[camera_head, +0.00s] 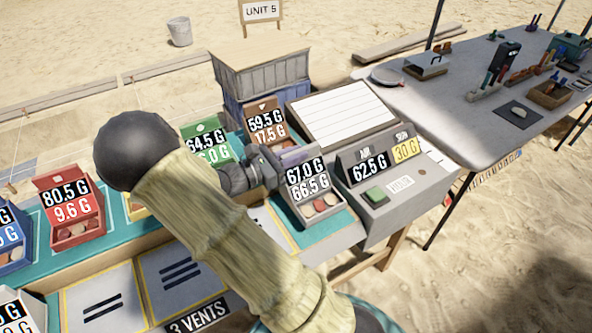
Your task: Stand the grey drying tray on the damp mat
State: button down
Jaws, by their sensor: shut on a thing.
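A grey tray (318,207) with a label reading 67.0 G and 66.5 G holds several small round pieces, at the right end of the long bench. My gripper (277,163) is at its upper left edge and is shut on it; the fingertips are small and partly hidden. The tray is over or on a teal surface (337,228); I cannot tell whether it touches. Which surface is the damp mat is not clear. Panels with black bars and yellow borders (185,268) lie at the front, partly hidden by my arm.
Red (75,235), green (194,131) and brown (283,133) labelled trays stand nearby, with a blue one at the left edge. A console (410,180) reading AIR 62.5 G and SUN 30 G stands close right. A tool table (455,110) stands farther right.

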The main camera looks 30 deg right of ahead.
aim_at(295, 167)
jog(key=shift+f+b, duration=0.3)
jog(key=shift+f, duration=1.75)
jog(key=c, duration=1.4)
grip_release()
jog(key=shift+r, duration=0.15)
jog(key=shift+a, duration=0.3)
jog(key=a, duration=1.1)
jog(key=shift+s+a+p, duration=0.2)
jog(key=shift+p, duration=0.1)
